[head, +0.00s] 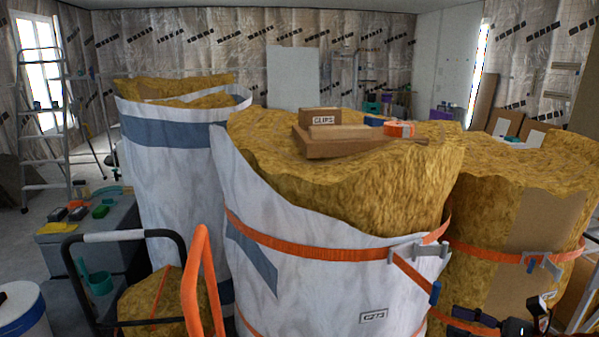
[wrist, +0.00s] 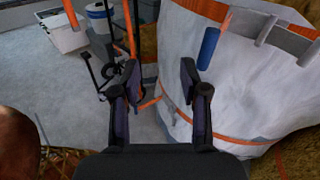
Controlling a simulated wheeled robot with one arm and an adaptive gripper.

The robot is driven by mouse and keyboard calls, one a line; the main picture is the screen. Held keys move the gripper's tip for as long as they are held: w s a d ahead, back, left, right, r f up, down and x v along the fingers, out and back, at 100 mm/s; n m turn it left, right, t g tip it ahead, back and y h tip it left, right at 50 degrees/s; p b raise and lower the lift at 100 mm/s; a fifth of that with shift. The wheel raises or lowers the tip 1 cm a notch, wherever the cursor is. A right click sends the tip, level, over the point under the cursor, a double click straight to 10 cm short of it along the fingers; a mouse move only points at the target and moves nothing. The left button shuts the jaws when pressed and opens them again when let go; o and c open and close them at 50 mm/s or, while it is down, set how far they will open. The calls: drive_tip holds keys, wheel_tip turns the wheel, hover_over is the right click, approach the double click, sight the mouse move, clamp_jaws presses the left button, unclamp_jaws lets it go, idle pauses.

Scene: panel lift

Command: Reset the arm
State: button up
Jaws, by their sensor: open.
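My gripper (wrist: 158,82) is open in the wrist view, with its two dark fingers apart and nothing between them. It points down past the white-wrapped insulation roll (wrist: 235,95), whose side is just right of the right finger; I cannot tell if they touch. Dark parts at the lower right edge of the head view look like my arm; the fingers are not clear there. In the head view the same kind of wrapped roll (head: 300,285) stands in the middle, bound by an orange strap (head: 310,248) with a metal buckle.
A cardboard tray (head: 345,147) with a clips box (head: 320,118) rests on the middle roll. More insulation rolls stand left (head: 170,170) and right (head: 530,190). A cart handle (head: 120,236), grey bench (head: 95,235) and ladder (head: 42,130) are at left. Grey floor shows in the wrist view (wrist: 60,90).

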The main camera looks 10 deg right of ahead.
drive_tip(key=s+a+n+g, duration=0.3)
drive_tip(key=a+n+g, duration=0.4)
drive_tip(key=a, duration=0.6)
drive_tip(key=s+a+f+n+g+h, duration=0.2)
drive_tip(key=s+a+n+g+h, duration=0.15)
drive_tip(key=s+a+n, duration=0.2)
drive_tip(key=s+a+f+n+g+h, duration=0.2)
drive_tip(key=s+a+n+g, duration=0.25)
drive_tip(key=s, duration=0.25)
drive_tip(key=s+d+n+h, duration=0.4)
drive_tip(key=s+n+h, duration=0.3)
drive_tip(key=n, duration=0.1)
wheel_tip(320, 180, up, 15)
drive_tip(key=w+t+p, duration=0.1)
drive_tip(key=p, duration=1.3)
drive_tip(key=shift+d+t, duration=0.15)
drive_tip(key=shift+t, duration=0.25)
